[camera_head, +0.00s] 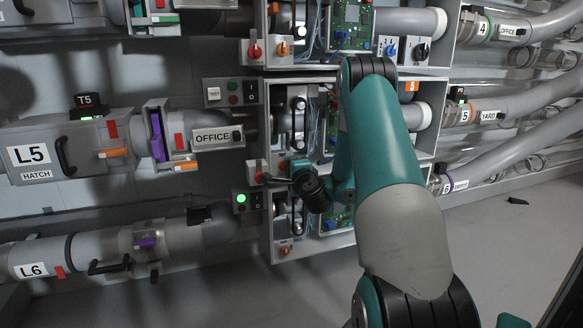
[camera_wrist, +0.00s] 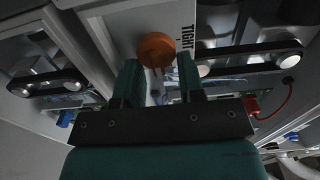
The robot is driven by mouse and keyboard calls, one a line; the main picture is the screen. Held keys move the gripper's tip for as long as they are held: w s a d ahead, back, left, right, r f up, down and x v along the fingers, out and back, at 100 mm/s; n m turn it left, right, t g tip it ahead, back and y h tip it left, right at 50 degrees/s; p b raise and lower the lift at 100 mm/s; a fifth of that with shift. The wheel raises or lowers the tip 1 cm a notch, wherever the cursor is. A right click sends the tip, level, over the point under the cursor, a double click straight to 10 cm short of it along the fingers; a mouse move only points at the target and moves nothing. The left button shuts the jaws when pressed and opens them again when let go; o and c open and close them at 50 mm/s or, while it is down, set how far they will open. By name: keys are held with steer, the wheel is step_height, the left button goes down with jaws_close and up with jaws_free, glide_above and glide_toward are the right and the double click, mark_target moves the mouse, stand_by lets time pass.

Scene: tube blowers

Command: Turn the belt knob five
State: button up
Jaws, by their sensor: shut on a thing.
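The orange belt knob (camera_wrist: 157,47) shows in the wrist view between the tips of my gripper (camera_wrist: 158,68). My gripper's two teal fingers are shut on the knob's sides. A printed label reading "TIGHT" (camera_wrist: 189,40) is just right of the knob. In the head view my gripper (camera_head: 287,164) reaches the lower edge of the middle cabinet, in the row marked 5. There the gripper and wrist hide the knob.
A red switch (camera_head: 256,174) is close left of my gripper in the head view. Below are a panel with a lit green lamp (camera_head: 241,198) and another orange knob (camera_head: 285,251). A black belt loop (camera_wrist: 250,60) is right of the fingers. The floor at right is mostly clear.

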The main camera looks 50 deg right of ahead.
steer(key=shift+f, duration=0.1)
stand_by(0.5)
steer(key=o, duration=0.7)
steer(key=shift+c, duration=0.2)
